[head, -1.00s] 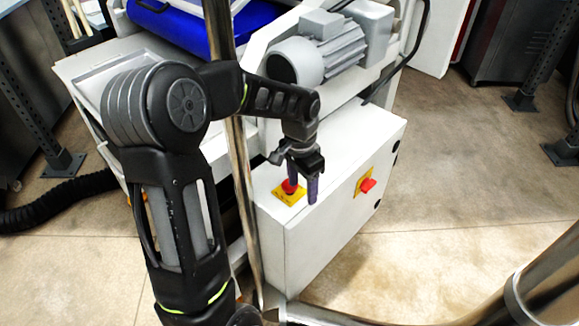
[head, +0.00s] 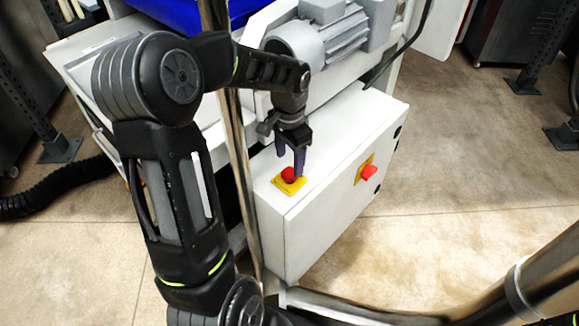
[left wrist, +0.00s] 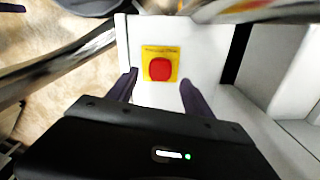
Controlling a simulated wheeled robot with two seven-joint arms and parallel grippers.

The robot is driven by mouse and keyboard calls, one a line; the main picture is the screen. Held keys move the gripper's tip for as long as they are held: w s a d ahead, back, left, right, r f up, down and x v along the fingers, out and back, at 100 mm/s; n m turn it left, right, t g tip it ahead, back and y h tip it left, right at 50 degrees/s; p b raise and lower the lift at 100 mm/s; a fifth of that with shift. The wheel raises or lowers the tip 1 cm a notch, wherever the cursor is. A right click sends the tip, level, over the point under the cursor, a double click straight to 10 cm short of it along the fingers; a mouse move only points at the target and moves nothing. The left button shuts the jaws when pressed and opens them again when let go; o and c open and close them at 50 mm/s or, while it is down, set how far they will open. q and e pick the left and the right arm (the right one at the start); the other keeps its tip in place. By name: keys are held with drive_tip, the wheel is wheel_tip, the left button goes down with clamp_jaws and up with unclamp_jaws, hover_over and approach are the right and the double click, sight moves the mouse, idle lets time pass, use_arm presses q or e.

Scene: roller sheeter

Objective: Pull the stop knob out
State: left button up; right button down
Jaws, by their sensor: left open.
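The red stop knob (head: 289,174) sits on a yellow plate (head: 286,187) on top of the white control box (head: 330,165). In the left wrist view the knob (left wrist: 160,69) is a red rounded cap on its yellow plate, a little ahead of the fingertips and between their lines. My left gripper (head: 290,164) is open and points down just above and behind the knob, with nothing between its fingers. Whether a finger touches the knob, I cannot tell. My right gripper is not in view.
A red switch on a yellow plate (head: 366,172) is on the front face of the box. A grey motor (head: 318,38) and the machine frame stand behind. A shiny metal post (head: 243,185) stands close to my left arm. The floor at the right is clear.

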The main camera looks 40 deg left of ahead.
sight(290, 172)
use_arm(q)
drive_tip(key=shift+f, duration=2.2)
drive_tip(key=shift+c, duration=0.5)
clamp_jaws()
